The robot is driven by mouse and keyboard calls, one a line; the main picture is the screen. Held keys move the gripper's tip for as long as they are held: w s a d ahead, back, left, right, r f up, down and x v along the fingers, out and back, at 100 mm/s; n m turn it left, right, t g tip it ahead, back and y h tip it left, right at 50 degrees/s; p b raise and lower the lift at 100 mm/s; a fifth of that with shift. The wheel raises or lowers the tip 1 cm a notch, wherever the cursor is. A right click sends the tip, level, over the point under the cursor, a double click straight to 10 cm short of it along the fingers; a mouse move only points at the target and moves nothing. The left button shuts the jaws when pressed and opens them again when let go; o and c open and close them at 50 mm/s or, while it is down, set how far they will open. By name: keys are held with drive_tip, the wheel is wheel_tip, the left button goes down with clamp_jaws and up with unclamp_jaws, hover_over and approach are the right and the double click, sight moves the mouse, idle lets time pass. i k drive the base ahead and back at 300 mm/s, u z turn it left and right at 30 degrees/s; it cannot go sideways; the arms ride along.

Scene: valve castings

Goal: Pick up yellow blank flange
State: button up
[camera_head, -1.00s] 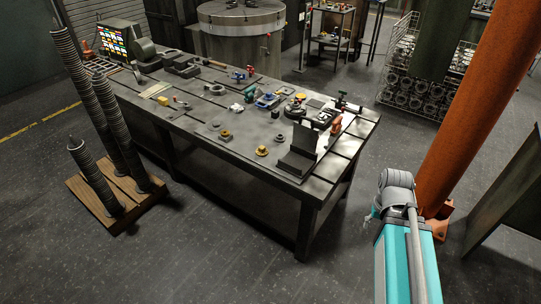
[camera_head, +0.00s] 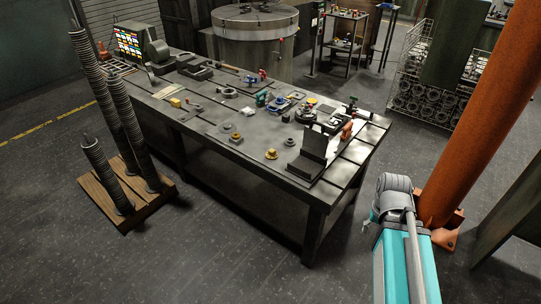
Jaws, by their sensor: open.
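A small round yellow part (camera_head: 271,154), which looks like a flange, lies near the front edge of the workbench (camera_head: 225,154). A duller yellow-brown round part (camera_head: 236,137) lies to its left, and a grey round part (camera_head: 289,142) to its right. At this size I cannot tell for sure which is the blank flange. My teal arm link (camera_head: 407,265) with its grey joint shows at the lower right, apart from the bench. My gripper cannot be made out in this view.
A dark angle plate (camera_head: 312,152) stands right of the yellow part. Several castings and tools lie behind it. An orange column (camera_head: 480,130) rises close to my arm. A wooden pallet with tall springs (camera_head: 130,215) stands at left. The floor before the bench is clear.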

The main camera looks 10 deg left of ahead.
sight(272, 154)
drive_tip(key=u, duration=0.05)
drive_tip(key=i, duration=0.9)
drive_tip(key=z, duration=0.05)
